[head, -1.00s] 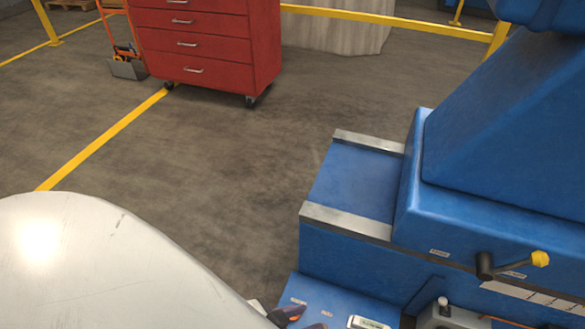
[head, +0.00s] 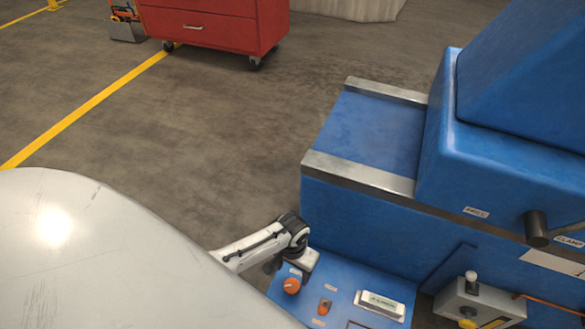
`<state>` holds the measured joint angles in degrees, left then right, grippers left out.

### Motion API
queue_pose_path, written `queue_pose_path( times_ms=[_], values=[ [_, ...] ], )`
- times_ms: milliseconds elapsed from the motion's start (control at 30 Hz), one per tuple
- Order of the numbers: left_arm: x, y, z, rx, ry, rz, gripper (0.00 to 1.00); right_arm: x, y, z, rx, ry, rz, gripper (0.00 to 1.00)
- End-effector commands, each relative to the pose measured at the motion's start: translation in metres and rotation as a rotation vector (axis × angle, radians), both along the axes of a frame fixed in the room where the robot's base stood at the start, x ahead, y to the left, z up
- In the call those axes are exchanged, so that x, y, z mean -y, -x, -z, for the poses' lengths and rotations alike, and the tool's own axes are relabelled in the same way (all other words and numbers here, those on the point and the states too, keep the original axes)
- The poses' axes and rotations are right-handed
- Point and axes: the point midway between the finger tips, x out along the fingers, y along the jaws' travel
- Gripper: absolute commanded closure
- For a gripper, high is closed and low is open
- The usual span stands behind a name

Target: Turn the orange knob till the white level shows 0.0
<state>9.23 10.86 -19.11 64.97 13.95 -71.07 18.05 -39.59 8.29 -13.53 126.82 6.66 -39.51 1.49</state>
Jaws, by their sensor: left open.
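An orange knob (head: 291,286) sits on the low blue panel at the lower middle of the head view. The white level (head: 380,304) lies on the same panel to the right, with a small green display whose digits are too small to read surely. My left gripper (head: 297,274) is just above and behind the knob, pointing down and open. Its fingertips are small and partly hidden, so I cannot tell whether they touch the knob. My right gripper is out of view.
A second, smaller orange control (head: 325,305) sits between knob and level. The tall blue stand (head: 365,215) with metal rails rises behind the panel. A grey box (head: 482,303) with a white-topped lever is at the right. A red cabinet (head: 215,22) stands far back on open floor.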

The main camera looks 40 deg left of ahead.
Motion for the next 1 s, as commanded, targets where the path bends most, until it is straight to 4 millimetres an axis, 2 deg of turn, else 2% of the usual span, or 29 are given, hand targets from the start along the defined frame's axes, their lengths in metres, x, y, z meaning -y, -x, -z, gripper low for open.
queue_pose_path(
  times_ms=[33,200,367,433,600,867,900,1000],
  values=[
    [0.001,0.001,0.012,-0.001,0.001,0.001,0.42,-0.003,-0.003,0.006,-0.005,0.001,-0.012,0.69],
    [0.001,0.001,0.046,0.0,0.002,0.002,0.42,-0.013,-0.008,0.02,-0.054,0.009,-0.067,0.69],
    [0.001,0.0,0.073,0.002,0.002,0.003,0.42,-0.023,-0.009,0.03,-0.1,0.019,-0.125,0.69],
    [0.001,0.0,0.081,0.001,0.001,0.003,0.42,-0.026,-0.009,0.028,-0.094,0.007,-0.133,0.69],
    [0.001,0.001,0.09,0.002,0.001,0.003,0.42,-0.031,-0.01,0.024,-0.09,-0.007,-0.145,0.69],
    [0.001,0.0,0.09,0.003,0.002,0.004,0.42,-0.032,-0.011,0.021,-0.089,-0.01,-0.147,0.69],
    [0.001,0.0,0.09,0.003,0.002,0.004,0.43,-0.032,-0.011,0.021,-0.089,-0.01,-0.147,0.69],
    [0.001,0.0,0.09,0.003,0.002,0.004,0.6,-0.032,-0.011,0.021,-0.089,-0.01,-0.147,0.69]
  ],
)
